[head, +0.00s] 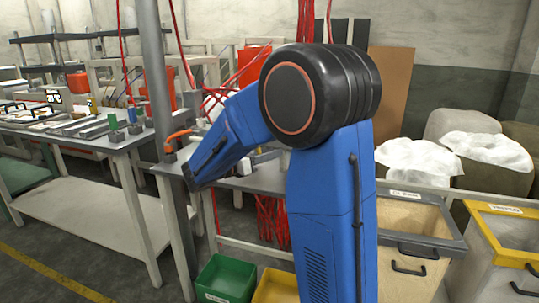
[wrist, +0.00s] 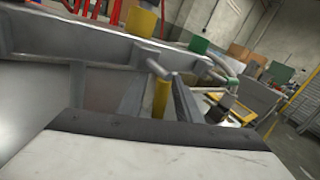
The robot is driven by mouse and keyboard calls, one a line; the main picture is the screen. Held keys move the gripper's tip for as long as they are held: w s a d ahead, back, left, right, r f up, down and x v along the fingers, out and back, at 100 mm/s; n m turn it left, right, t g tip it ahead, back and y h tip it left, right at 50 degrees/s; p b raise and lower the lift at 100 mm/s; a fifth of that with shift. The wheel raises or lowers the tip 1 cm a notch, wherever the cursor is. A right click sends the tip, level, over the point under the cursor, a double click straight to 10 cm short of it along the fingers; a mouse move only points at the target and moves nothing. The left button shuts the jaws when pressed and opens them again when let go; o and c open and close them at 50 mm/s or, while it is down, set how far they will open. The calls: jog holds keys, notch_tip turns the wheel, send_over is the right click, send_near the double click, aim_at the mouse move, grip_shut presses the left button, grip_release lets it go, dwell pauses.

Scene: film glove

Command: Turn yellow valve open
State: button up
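No part is clearly recognisable as a yellow valve. In the wrist view a yellow cylinder (wrist: 142,18) stands on a grey beam at the top, and a second yellow upright piece (wrist: 160,98) shows behind grey bars near the middle. In the head view a small yellow cylinder (head: 92,105) stands on the left bench. My blue arm crosses the centre of the head view, and its dark lower end (head: 191,174) is at the bench corner, just below an orange handle (head: 178,134).
The left bench (head: 125,142) holds a green cylinder (head: 113,121), a blue cylinder (head: 132,115) and other small parts. A grey post (head: 156,70) rises beside my arm. A green bin (head: 227,279) and a yellow bin (head: 275,287) stand below. Larger bins (head: 408,220) stand at right.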

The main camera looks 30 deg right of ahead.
jog(key=shift+c, duration=0.7)
grip_shut()
jog(key=shift+w+a+f+m+y, duration=0.2)
jog(key=shift+m+y, duration=0.25)
jog(key=shift+m, duration=0.15)
jog(key=shift+w+a+f+m+y, duration=0.1)
jog(key=shift+w+m+y, duration=0.1)
jog(key=shift+m+y, duration=0.35)
jog(key=shift+o, duration=0.7)
grip_release()
jog(key=shift+a, duration=0.1)
jog(key=s+a+r, duration=0.1)
jog(key=a+r, duration=0.1)
jog(key=a, duration=1.5)
jog(key=shift+s+r, duration=0.2)
jog(key=shift+r, duration=0.05)
